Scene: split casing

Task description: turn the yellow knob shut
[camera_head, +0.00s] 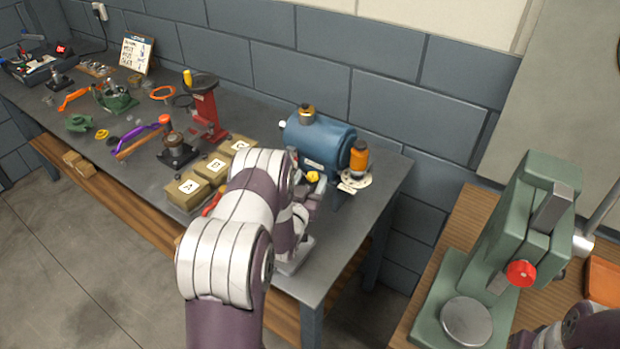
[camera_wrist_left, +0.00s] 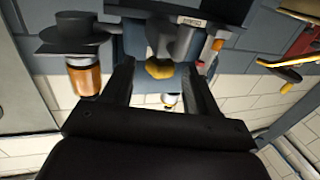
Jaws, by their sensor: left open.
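The yellow knob (camera_head: 313,176) is on the near side of a blue tank-like casing (camera_head: 320,142) at the right end of the long bench. In the left wrist view the knob (camera_wrist_left: 160,68) shows between the tips of the two black fingers. My left gripper (camera_head: 309,186) is in front of the casing, close to the knob, and is partly hidden by my arm in the head view. In the wrist view the gripper (camera_wrist_left: 161,70) is open and holds nothing. I cannot tell whether the fingers touch the knob. My right gripper is out of view.
An orange-capped bottle (camera_head: 359,156) stands right of the casing; a similar orange jar (camera_wrist_left: 84,75) shows left of the fingers. Boxes (camera_head: 187,190) stand left of my arm, a red press (camera_head: 204,108) behind. A green press (camera_head: 500,250) stands on the right table.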

